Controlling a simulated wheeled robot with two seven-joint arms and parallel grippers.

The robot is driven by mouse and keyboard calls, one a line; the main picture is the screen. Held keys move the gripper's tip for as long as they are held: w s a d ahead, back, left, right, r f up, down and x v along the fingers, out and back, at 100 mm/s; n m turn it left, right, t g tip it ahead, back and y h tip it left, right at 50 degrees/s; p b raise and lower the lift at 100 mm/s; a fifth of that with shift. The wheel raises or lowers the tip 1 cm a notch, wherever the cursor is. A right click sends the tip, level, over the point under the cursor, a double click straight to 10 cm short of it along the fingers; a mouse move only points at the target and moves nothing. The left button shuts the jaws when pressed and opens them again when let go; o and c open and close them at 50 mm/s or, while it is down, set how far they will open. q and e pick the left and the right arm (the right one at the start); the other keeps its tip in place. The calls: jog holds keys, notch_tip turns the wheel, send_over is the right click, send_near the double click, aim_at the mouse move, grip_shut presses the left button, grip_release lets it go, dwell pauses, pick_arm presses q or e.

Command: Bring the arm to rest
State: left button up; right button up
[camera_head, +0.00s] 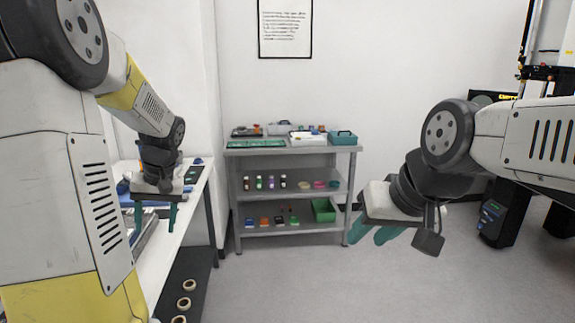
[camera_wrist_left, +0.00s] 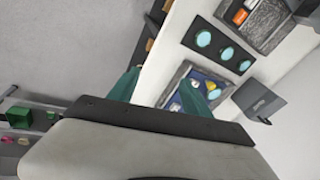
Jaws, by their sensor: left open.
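My left gripper (camera_head: 155,215) hangs over the edge of the white bench at left, its two teal fingers pointing down and apart with nothing between them. In the left wrist view the same open fingers (camera_wrist_left: 160,93) show beyond the gripper body, above the white bench edge. My right gripper (camera_head: 370,232) is held out over open floor at right, teal fingers pointing down and left, apart and empty.
A grey shelf unit (camera_head: 290,151) with small goods stands at the back wall. The floor between is clear.

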pick_arm(q)
jog(key=s+d+r+m+t+h, duration=0.2)
jog(key=s+d+r, duration=0.2)
jog(key=s+d, duration=0.4)
jog(key=s+d+r+m+t+h, duration=0.2)
jog(key=s+d+r+t+h, duration=0.1)
jog(key=s+d, duration=0.5)
jog(key=shift+s+d+r+m+t, duration=0.15)
jog(key=shift+d+r+m+t, duration=0.15)
jog(key=shift+d+r, duration=0.65)
jog(key=shift+d+f, duration=0.15)
jog(key=shift+f, duration=0.05)
dwell(0.4)
